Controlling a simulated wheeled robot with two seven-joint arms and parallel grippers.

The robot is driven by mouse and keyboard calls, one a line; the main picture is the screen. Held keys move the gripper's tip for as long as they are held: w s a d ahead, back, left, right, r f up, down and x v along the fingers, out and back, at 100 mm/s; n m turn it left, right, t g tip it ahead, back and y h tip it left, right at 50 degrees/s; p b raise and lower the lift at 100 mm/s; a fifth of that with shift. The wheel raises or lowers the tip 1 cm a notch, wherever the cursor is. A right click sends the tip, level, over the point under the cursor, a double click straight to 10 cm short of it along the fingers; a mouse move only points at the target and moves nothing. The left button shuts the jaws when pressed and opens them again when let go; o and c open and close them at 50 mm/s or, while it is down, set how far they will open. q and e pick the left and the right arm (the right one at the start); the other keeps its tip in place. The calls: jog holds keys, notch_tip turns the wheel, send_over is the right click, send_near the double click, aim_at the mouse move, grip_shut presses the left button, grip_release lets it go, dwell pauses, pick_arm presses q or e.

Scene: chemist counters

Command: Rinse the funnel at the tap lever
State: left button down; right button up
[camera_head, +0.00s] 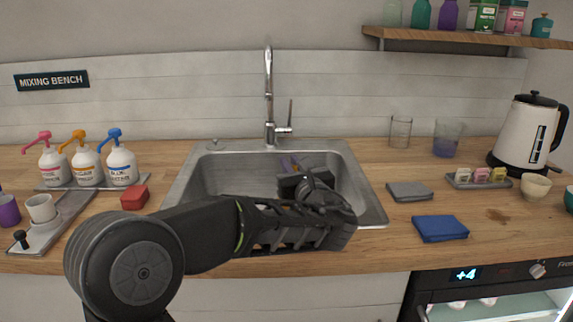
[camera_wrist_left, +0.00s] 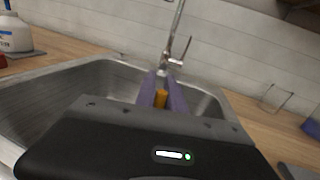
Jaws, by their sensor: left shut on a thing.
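The steel tap (camera_head: 268,92) stands behind the sink, with its upright tap lever (camera_head: 290,112) on the right side. Both the tap (camera_wrist_left: 173,38) and the lever (camera_wrist_left: 187,47) show in the left wrist view, beyond my fingers. My left gripper (camera_head: 291,163) reaches over the sink, its purple fingers pointing toward the tap base. It is shut on a small amber thing, which shows between the fingers in the left wrist view (camera_wrist_left: 160,98). This appears to be part of the funnel; its full shape is hidden. No other funnel shows. My right gripper is not in view.
The steel sink (camera_head: 354,190) is set in the wooden counter (camera_head: 330,260). Left are pump bottles (camera_head: 88,166), a red block (camera_head: 134,197) and a tray (camera_head: 50,232) with a cup. Right are grey (camera_head: 409,191) and blue (camera_head: 440,228) cloths, glasses (camera_head: 400,132) and a kettle (camera_head: 529,135).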

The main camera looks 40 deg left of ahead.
pick_arm(q)
jog(key=shift+w+d, duration=0.1)
dwell(0.3)
jog(key=w+a+f, duration=0.1)
jog(key=w+a, duration=0.2)
jog(key=a, duration=0.3)
jog(key=w+a+f, duration=0.2)
jog(key=w+a, duration=0.1)
jog(key=a, duration=0.3)
jog(key=shift+w+a, duration=0.25)
jog(key=shift+w, duration=0.05)
jog(key=shift+r, duration=0.1)
dwell(0.6)
jog(key=w+d+b+v, duration=0.1)
jog(key=b+v, duration=0.1)
jog(key=v, duration=0.6)
dwell(0.3)
